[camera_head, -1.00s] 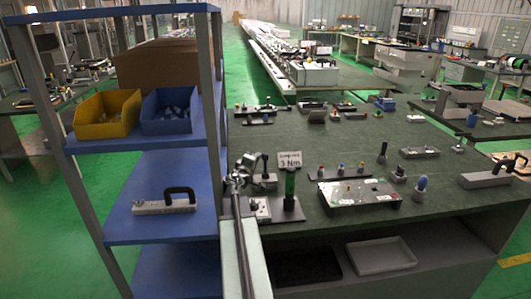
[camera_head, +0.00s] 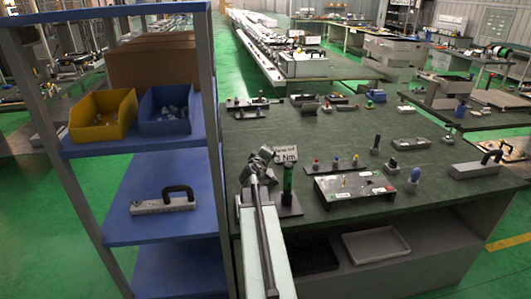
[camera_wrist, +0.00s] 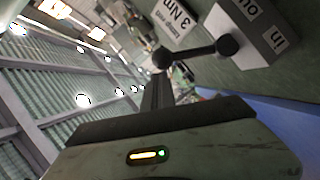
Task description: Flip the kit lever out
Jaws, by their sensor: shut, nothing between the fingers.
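The kit lever (camera_wrist: 194,52) is a black rod with rounded ends in the wrist view. I cannot tell which label the lever leans to. In the head view my gripper (camera_head: 262,160) is over the near left part of the green bench top, and the arm and gripper hide most of the lever block.
A dark box with a pale top (camera_head: 354,186) lies further right. The blue shelf (camera_head: 125,227) with bins stands close on the left.

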